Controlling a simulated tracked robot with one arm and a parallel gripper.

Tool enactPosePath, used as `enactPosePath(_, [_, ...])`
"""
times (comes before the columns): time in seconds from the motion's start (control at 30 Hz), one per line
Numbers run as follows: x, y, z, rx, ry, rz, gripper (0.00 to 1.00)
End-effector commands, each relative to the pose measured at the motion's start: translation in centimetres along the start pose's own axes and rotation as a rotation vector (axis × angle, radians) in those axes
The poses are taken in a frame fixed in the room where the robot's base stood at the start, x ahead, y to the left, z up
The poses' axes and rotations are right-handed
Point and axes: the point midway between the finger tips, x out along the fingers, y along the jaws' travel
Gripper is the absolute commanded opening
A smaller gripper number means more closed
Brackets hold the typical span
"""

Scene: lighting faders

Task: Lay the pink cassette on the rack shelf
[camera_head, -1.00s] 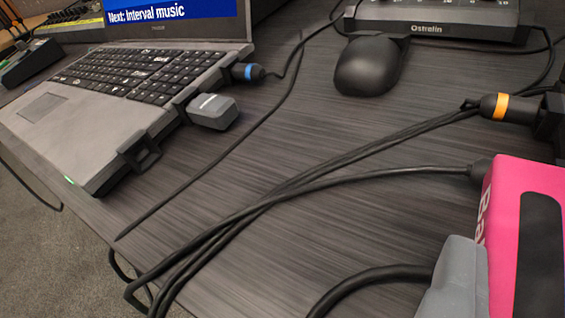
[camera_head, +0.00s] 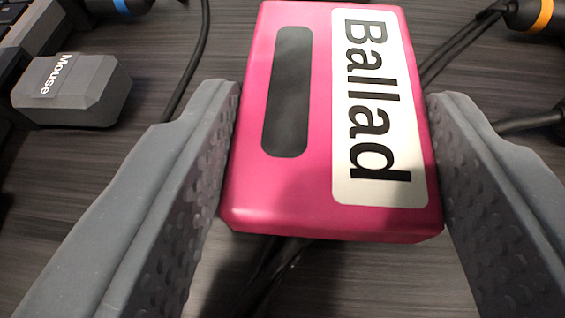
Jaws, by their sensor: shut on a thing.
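The pink cassette (camera_head: 240,190) fills the middle of the view, with a white label reading "Ballad" and a dark rounded window. My gripper (camera_head: 335,125) has one grey ridged finger on each side of it and is shut on it. The cassette is over the dark desk and the cables; whether it is clear of the surface is hard to tell. The rack shelf is not in view.
A grey block marked "Mouse" (camera_head: 75,90) is at the upper left, next to the dark edge of the laptop (camera_head: 30,35). Black cables run beneath the cassette and to its right. An orange-banded plug (camera_head: 535,14) is at the upper right. The desk (camera_head: 170,40) shows between them.

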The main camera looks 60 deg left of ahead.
Motion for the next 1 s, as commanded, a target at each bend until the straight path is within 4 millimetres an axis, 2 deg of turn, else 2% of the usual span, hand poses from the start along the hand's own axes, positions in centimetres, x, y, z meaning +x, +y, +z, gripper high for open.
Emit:
enactPosePath(0.03, [0.5, 0.1, 1.3, 0.001, -0.002, 0.001, 0.27])
enactPosePath(0.1, [0.8, 0.1, 1.9, 0.0, -0.002, 0.0, 0.27])
enactPosePath(0.43, [0.8, 0.1, 2.0, 0.001, 0.0, 0.001, 0.27])
enactPosePath(0.47, [0.8, 0.1, 2.0, 0.001, 0.0, 0.001, 0.53])
enactPosePath(0.53, [0.8, 0.1, 2.0, 0.001, 0.0, 0.001, 0.72])
enactPosePath(0.87, [0.7, 0.2, 1.9, 0.001, 0.0, 0.002, 0.72])
enactPosePath(1.0, [-0.4, 0.2, 1.8, 0.002, 0.0, 0.002, 0.72])
